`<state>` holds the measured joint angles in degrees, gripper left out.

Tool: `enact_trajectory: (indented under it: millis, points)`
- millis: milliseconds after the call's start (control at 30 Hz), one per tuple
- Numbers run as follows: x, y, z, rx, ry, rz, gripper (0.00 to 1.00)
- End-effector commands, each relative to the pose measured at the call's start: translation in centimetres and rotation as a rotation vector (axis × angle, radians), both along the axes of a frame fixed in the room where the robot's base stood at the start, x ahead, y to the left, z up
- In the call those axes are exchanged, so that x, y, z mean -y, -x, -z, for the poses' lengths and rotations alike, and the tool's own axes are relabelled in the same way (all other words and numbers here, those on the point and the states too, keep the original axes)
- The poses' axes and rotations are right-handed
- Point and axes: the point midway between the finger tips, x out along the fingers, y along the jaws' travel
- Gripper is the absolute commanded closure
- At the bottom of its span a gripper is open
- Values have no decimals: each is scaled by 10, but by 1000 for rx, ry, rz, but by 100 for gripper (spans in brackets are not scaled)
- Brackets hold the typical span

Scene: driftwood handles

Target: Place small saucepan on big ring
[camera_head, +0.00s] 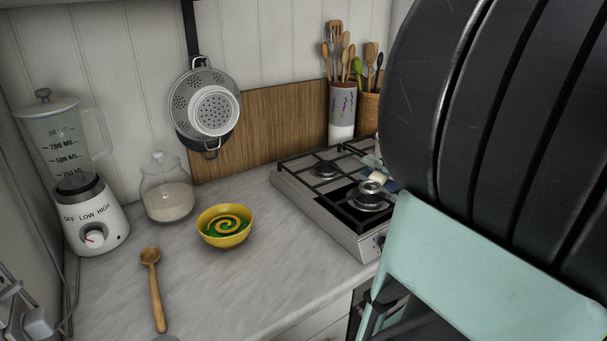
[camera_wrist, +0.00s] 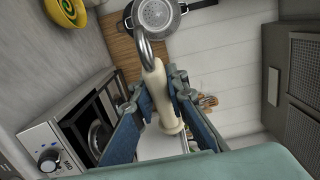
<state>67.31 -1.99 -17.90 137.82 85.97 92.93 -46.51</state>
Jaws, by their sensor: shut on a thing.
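My gripper (camera_wrist: 159,84) is shut on a cream handle (camera_wrist: 168,112) with a curved metal neck in the wrist view. No saucepan body shows clearly, so I cannot tell whether this is the small saucepan's handle. In the head view, my gripper (camera_head: 374,166) is partly hidden by my arm, over the right side of the hob (camera_head: 318,203). The front burner (camera_head: 369,200) looks larger than the rear-left burner (camera_head: 325,169). A small cream piece shows just above the front burner; contact cannot be told.
A yellow bowl (camera_head: 225,238), glass jar (camera_head: 167,199), blender (camera_head: 92,222) and wooden spoon (camera_head: 156,291) stand or lie left of the hob. A colander (camera_head: 213,110) hangs on the wall. A utensil pot (camera_head: 342,108) stands behind the hob. The counter's front middle is clear.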

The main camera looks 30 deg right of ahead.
Motion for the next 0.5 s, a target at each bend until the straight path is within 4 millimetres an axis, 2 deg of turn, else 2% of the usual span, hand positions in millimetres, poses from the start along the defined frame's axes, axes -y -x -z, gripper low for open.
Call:
enact_trajectory:
  millis: [67, 167, 500]
  points:
    - [1, 2, -2, 3, 3, 10, 100]
    - [4, -6, 4, 1, 1, 13, 100]
    - [21, -83, 39, 1, -1, 10, 100]
